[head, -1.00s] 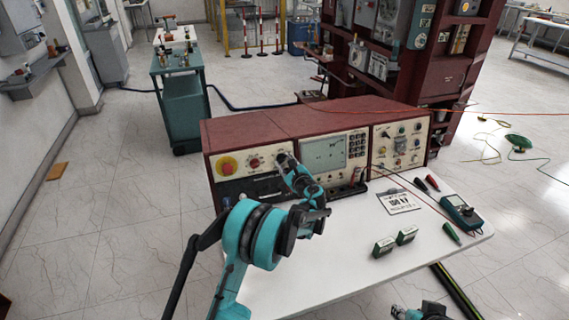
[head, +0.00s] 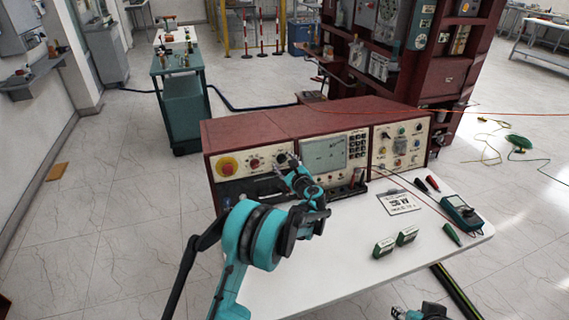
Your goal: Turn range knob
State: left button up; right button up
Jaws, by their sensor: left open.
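The dark red test set (head: 250,128) stands on the white table. Its cream front panel carries a small screen (head: 325,153), a red and yellow button (head: 227,166) and several small knobs. A dark knob (head: 280,158), which may be the range knob, sits left of the screen, partly behind my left gripper. My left gripper (head: 288,166) is open, with its fingertips close to that knob. I cannot tell whether they touch it. Part of my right gripper (head: 400,312) shows at the bottom edge; its jaws are not clear.
On the table are a printed card (head: 398,202), two small green boxes (head: 395,242), a teal handheld meter (head: 461,213) and red and black probes (head: 432,183). A red lead crosses the right side. The front left of the table is clear.

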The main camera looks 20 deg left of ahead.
pick_arm(q)
jog(key=v, duration=1.2)
jog(key=s+a+r+n+g+h, duration=0.25)
jog(key=s+n, duration=0.35)
jog(key=s, duration=0.3)
jog(key=s+a+r+n+g+h, duration=0.25)
jog(key=s+a+n, duration=0.2)
jog(key=s, duration=0.35)
jog(key=s+d+f+n+h, duration=0.2)
jog(key=s+n, duration=0.4)
jog(key=s, duration=0.4)
jog(key=s+d+f+n+g+h, duration=0.1)
jog(key=s+d+f+n+h, duration=0.1)
jog(key=s+n, duration=0.4)
jog(key=s+d+h, duration=0.1)
jog(key=s+d, duration=0.1)
jog(key=s, duration=0.3)
jog(key=shift+s, duration=0.25)
